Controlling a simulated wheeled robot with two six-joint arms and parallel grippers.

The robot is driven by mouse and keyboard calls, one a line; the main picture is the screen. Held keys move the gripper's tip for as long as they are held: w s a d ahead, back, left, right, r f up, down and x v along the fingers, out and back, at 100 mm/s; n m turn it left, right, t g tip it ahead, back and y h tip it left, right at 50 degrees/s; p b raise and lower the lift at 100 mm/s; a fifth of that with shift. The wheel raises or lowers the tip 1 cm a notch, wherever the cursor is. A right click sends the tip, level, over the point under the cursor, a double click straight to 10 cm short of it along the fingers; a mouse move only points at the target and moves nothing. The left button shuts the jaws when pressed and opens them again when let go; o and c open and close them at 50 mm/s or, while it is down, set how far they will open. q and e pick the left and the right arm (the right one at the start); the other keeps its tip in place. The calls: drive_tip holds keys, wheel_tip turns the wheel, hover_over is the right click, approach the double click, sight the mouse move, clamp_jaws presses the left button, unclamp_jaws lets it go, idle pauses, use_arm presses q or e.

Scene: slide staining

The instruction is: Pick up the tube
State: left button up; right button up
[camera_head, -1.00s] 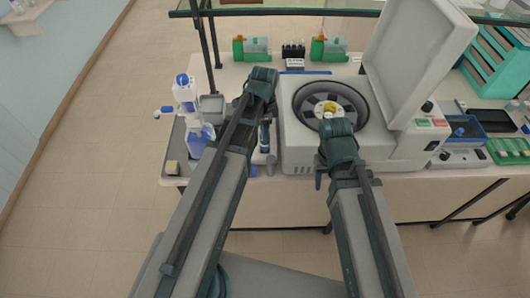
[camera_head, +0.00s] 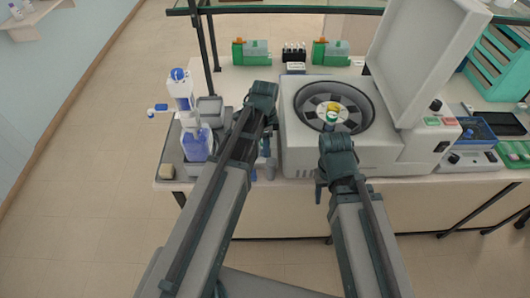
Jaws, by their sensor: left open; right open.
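A small tube-like piece with a green top (camera_head: 331,118) shows in the open centrifuge (camera_head: 300,148), by the yellow hub of its rotor (camera_head: 333,107). It is too small to be sure that it is the tube. My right gripper (camera_head: 336,139) is open just in front of the rotor, below the green top in the picture; its wrist hides its fingertips. My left gripper (camera_head: 263,96) is open over the bench, left of the centrifuge, with its fingertips mostly hidden. I see nothing held in either gripper.
The raised centrifuge lid (camera_head: 415,60) stands behind on the right. A blue-and-white bottle dispenser (camera_head: 198,140) stands at the left. Green boxes (camera_head: 250,52) and a dark vial rack (camera_head: 293,52) are at the back. A blue tray (camera_head: 478,130) lies at the right.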

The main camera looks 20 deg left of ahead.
use_arm(q)
drive_tip(key=shift+r, duration=0.1)
clamp_jaws()
wheel_tip(320, 180, up, 10)
drive_tip(key=p, duration=1)
